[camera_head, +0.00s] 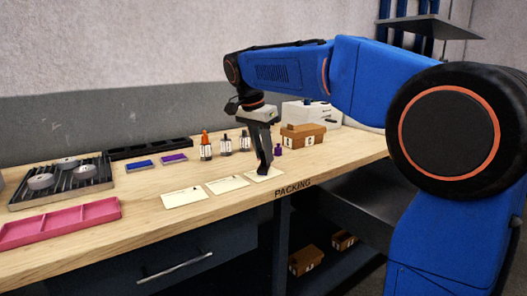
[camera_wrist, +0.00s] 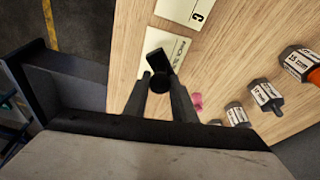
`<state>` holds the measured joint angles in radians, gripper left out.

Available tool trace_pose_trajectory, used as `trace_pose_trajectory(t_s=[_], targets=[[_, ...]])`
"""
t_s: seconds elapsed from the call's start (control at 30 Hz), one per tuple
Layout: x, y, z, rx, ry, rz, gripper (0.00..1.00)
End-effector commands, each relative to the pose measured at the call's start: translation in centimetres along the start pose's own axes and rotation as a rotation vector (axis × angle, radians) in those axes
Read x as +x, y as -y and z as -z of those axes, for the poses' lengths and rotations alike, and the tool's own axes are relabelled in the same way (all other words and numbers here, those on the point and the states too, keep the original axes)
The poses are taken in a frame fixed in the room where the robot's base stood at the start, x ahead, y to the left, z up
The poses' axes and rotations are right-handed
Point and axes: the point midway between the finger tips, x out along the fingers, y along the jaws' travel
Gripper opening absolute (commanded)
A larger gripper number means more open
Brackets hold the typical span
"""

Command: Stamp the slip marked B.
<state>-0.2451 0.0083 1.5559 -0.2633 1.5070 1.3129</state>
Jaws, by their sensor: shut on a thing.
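My gripper (camera_head: 264,158) is shut on a dark stamp (camera_wrist: 160,78), upright over the rightmost cream slip (camera_head: 275,176) near the table's front edge. The stamp's foot covers part of this slip; I cannot tell whether it touches. In the wrist view the slip under the stamp (camera_wrist: 172,50) shows printed lines, but no letter on it is readable. The neighbouring slip (camera_wrist: 172,10) there is marked C. In the head view a middle slip (camera_head: 228,185) and a left slip (camera_head: 184,198) lie in the same row, letters unreadable.
A blue pad (camera_head: 140,165) and a purple pad (camera_head: 173,158) lie to the left. An orange-topped labelled piece (camera_head: 206,148) and two darker ones stand behind the slips. A small purple piece (camera_head: 278,150) and a brown box (camera_head: 303,136) are right of my gripper. A pink tray (camera_head: 60,225) is front left.

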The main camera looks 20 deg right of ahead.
Motion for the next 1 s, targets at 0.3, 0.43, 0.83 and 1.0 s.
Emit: trace_pose_trajectory(t_s=[0.3, 0.43, 0.83, 1.0], targets=[[0.28, -0.01, -0.08, 0.000, 0.000, 0.000, 0.10], [0.40, 0.00, -0.11, 0.000, 0.000, 0.000, 0.10], [0.66, 0.00, -0.18, 0.000, 0.000, 0.000, 0.10], [0.68, 0.00, -0.19, 0.000, 0.000, 0.000, 0.10]])
